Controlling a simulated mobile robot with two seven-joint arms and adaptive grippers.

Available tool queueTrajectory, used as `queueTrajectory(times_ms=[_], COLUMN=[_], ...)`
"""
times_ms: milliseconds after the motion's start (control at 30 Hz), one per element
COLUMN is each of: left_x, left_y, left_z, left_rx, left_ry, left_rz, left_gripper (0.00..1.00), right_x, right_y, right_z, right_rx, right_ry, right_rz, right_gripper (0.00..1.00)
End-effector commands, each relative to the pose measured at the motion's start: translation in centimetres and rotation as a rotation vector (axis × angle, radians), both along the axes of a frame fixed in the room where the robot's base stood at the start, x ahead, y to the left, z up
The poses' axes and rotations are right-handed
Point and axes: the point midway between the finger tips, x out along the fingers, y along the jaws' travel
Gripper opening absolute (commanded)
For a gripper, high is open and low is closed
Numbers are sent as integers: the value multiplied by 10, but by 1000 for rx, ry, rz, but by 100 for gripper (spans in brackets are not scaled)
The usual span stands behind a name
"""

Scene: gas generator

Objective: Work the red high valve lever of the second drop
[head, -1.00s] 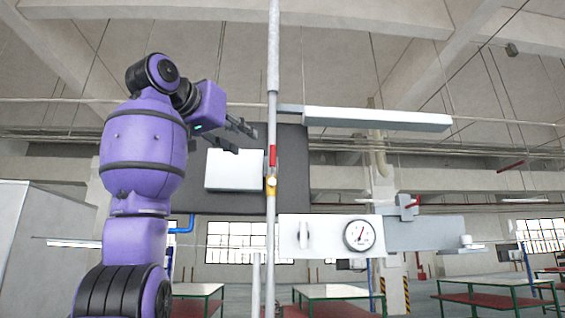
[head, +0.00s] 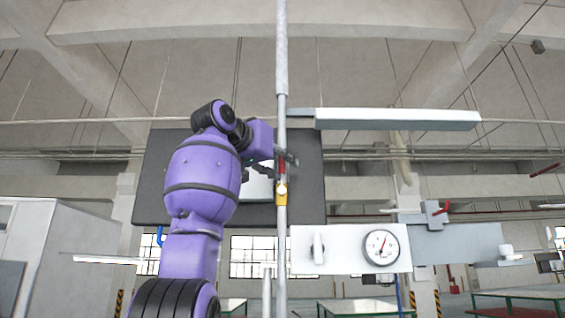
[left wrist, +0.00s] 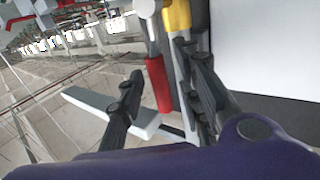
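The red valve lever (head: 281,168) stands upright along the grey vertical pipe (head: 282,70), just above the yellow valve body (head: 281,193). My left gripper (head: 283,164) reaches the lever from the left and partly covers it. In the left wrist view the red lever (left wrist: 158,84) lies between the two spread black fingers, nearer the right finger, and the gripper (left wrist: 165,98) is open. The yellow valve body (left wrist: 178,16) is at the top there, beside a metal joint. I cannot tell whether a finger touches the lever. My right gripper is out of view.
A white panel with a round gauge (head: 381,247) sits right of the pipe, lower down. A second red handle (head: 441,211) is farther right. A dark board (head: 160,185) stands behind my left arm. A long white box (head: 400,120) extends right of the pipe.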

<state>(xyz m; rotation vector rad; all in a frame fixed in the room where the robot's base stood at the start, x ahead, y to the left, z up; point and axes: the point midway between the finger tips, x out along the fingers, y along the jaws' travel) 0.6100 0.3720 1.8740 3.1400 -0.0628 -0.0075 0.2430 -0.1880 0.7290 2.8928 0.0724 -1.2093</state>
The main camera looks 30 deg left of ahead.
Motion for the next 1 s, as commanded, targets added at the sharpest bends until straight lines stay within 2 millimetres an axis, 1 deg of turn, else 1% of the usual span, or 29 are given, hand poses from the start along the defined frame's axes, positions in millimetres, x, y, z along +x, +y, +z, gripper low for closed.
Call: queueTrajectory(times_ms=[33,100,267,367,500,533,1000], left_x=[0,1,1,1,1,1,2], left_y=[0,0,0,0,0,0,-1], left_z=[2,2,1,1,1,1,1], left_rx=[0,1,1,1,1,1,13], left_ry=[-3,-4,-3,-2,-2,-2,6], left_rz=[0,0,1,1,1,1,1], left_gripper=[33,33,33,21,2,0,0], right_x=[4,7,5,3,2,2,1], right_y=[1,1,1,0,0,0,-2], right_z=[3,4,4,2,2,2,1], right_rx=[1,1,1,0,-1,-1,-3], right_ry=[-9,-14,-11,-7,-4,-4,-3], right_rz=[2,3,3,1,1,1,-1], right_gripper=[40,40,40,40,40,40,40])
